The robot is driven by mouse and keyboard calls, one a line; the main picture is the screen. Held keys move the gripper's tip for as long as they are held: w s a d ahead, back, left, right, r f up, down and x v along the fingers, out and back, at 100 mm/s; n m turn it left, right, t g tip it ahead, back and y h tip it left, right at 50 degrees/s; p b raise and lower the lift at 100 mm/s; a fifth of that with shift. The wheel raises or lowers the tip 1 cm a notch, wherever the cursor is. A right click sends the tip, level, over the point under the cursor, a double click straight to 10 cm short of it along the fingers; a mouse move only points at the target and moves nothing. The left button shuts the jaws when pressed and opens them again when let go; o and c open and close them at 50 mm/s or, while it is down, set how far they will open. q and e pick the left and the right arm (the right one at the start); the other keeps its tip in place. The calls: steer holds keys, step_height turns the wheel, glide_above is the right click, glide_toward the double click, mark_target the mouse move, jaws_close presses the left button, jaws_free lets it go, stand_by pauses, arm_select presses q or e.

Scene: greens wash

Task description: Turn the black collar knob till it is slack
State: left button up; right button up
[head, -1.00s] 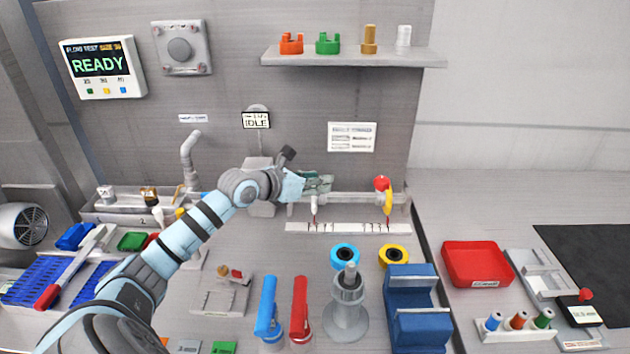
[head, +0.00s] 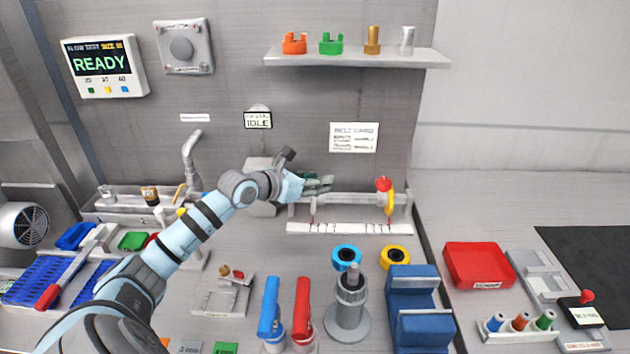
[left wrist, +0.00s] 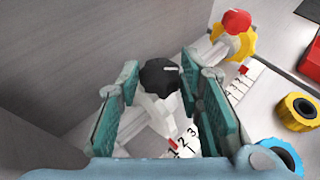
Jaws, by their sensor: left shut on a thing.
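The black collar knob (left wrist: 160,76) has a white pointer line on its face. In the left wrist view it sits between the green finger pads of my left gripper (left wrist: 158,82), which is shut on it. The knob tops a white collar on a rail with a numbered scale (left wrist: 183,145) and a red pointer beside it. In the head view my left gripper (head: 318,184) is at the left part of the rail (head: 350,199) and hides the knob. My right gripper is not in view.
At the rail's right end are a yellow ring (head: 390,202) and a red ball (head: 383,183). Blue (head: 346,256) and yellow (head: 396,256) wheels lie in front, near a grey post (head: 349,305) and blue block (head: 413,310). A small wall sign (head: 258,120) reads IDLE.

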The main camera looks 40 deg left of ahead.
arm_select(q)
steer(key=shift+a+f, duration=0.1)
steer(key=shift+f, duration=0.05)
steer(key=o, duration=1.1)
steer(key=shift+w+a+f, duration=0.1)
steer(key=shift+f, duration=0.05)
steer(key=shift+o, duration=0.3)
steer(key=shift+w+a+f, duration=0.15)
steer(key=shift+w+f, duration=0.05)
steer(key=shift+w, duration=0.15)
steer(key=shift+s+r, duration=0.15)
steer(key=shift+r, duration=0.1)
step_height(320, 180, up, 10)
steer(key=shift+f, duration=0.2)
